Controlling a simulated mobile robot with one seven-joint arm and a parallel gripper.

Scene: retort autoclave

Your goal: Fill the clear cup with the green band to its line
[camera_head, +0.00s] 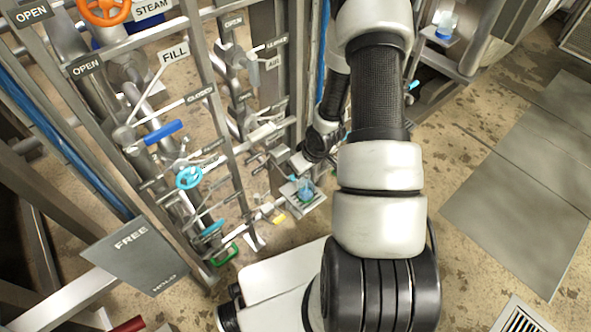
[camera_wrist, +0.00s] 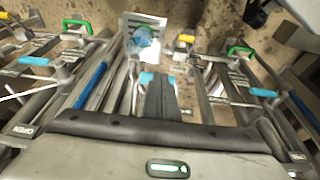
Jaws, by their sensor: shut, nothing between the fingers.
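A small clear cup (camera_head: 305,188) with blue-green colour stands on a small metal shelf (camera_head: 309,207) at the foot of the pipe rack. The cup also shows in the wrist view (camera_wrist: 143,38), seen from above on its pale plate. In the head view my arm hides much of my gripper, which is near the rack just above the cup.
Valves with blue (camera_head: 163,132), cyan (camera_head: 189,177), orange (camera_head: 104,8) and green (camera_head: 224,255) handles crowd the rack at left. A FILL sign (camera_head: 173,53) hangs there. Another cup (camera_head: 446,25) stands on a shelf at upper right.

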